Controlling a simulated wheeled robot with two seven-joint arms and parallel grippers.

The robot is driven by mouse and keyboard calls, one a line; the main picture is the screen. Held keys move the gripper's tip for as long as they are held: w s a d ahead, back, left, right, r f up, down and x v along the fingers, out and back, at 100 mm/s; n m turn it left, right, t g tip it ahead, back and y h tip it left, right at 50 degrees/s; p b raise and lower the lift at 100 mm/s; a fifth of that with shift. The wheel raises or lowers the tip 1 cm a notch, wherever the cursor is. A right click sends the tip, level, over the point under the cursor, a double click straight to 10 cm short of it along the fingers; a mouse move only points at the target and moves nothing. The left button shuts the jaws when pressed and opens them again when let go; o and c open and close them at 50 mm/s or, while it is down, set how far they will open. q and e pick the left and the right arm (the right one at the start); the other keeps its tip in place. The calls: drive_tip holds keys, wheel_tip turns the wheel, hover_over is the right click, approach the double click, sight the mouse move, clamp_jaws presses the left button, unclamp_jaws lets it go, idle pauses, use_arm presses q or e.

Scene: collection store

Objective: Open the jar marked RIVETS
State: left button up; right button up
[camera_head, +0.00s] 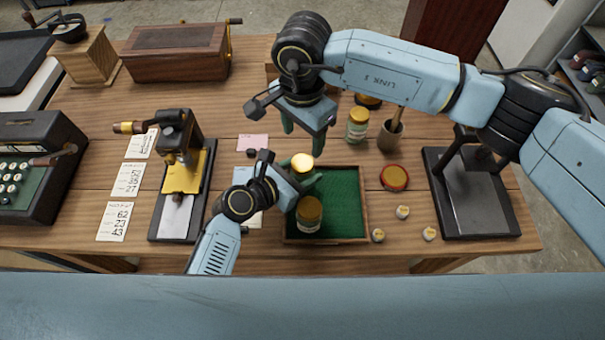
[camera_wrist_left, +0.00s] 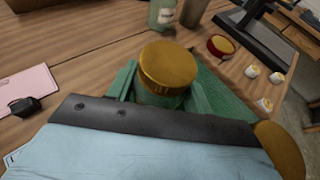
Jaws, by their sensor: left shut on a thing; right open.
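A jar with a gold lid (camera_head: 302,162) stands at the tray's back left; its lid is large in the left wrist view (camera_wrist_left: 168,66). My left gripper (camera_head: 303,182) is shut around its glass body, below the lid, which is on. My right gripper (camera_head: 303,133) is open and empty, pointing down above and behind this jar. A second gold-lidded jar (camera_head: 309,211) stands in the front of the green-lined tray (camera_head: 365,215). A third jar (camera_head: 357,124) stands behind the tray. I cannot read which label says RIVETS.
A red-rimmed round piece (camera_head: 394,178) and several small whitish pieces (camera_head: 402,212) lie right of the tray. A black stand (camera_head: 472,200) is at right, a brass-and-black press (camera_head: 182,175) at left. Cards lie between press and tray.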

sight(302, 162)
use_arm(q)
clamp_jaws()
use_arm(e)
drive_tip(key=m, duration=0.5)
drive_tip(key=shift+m, duration=0.3)
drive_tip(key=m, duration=0.3)
drive_tip(key=shift+m, duration=0.3)
drive_tip(key=m, duration=0.5)
drive_tip(key=shift+m, duration=0.3)
drive_tip(key=m, duration=0.3)
drive_tip(key=shift+m, duration=0.3)
drive_tip(key=m, duration=0.5)
drive_tip(key=shift+m, duration=0.3)
drive_tip(key=m, duration=0.8)
drive_tip(key=shift+m, duration=0.3)
drive_tip(key=m, duration=0.3)
drive_tip(key=shift+f, duration=4)
